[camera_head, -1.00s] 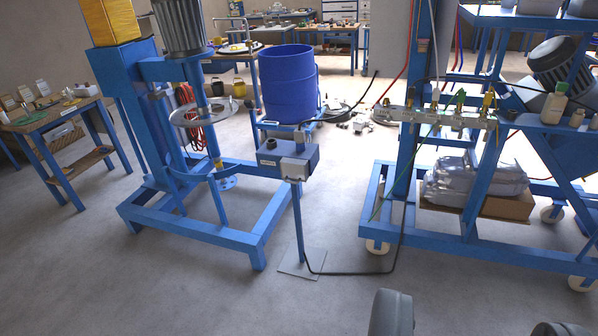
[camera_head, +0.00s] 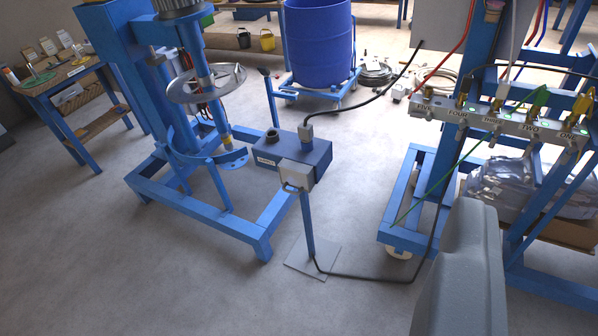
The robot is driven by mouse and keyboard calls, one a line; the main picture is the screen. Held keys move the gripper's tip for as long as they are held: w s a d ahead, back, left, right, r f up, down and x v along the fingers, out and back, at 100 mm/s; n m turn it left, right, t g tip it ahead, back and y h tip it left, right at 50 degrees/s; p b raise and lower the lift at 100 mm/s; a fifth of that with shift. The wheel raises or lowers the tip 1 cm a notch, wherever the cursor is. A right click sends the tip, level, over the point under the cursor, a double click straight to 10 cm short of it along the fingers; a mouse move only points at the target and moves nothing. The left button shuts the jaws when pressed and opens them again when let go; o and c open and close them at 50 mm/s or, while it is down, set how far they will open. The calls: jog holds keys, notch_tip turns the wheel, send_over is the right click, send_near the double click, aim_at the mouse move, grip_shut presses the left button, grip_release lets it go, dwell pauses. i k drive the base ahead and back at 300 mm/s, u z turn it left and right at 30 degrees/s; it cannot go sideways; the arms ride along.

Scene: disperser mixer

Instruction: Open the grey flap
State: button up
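The grey flap (camera_head: 297,176) is a small pale grey cover on the front right end of a blue socket box (camera_head: 283,155). It lies closed over that part of the box, as far as I can see, with a thin wire-like handle at its lower edge. The box sits on a thin blue post (camera_head: 307,222) on a grey floor plate. A large grey part of my gripper (camera_head: 468,235) rises from the bottom edge, right of and well apart from the flap. Only one grey shape shows, so its opening is unclear.
A black cable (camera_head: 375,276) runs along the floor from the post toward the right frame. Another black cable (camera_head: 345,114) rises from the box. The blue mixer stand (camera_head: 205,205) is left, the valve manifold (camera_head: 500,122) right. Floor in front is free.

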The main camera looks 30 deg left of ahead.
aim_at(293, 174)
jog(key=z, duration=0.05)
jog(key=i, duration=1.2)
jog(key=u, duration=1.75)
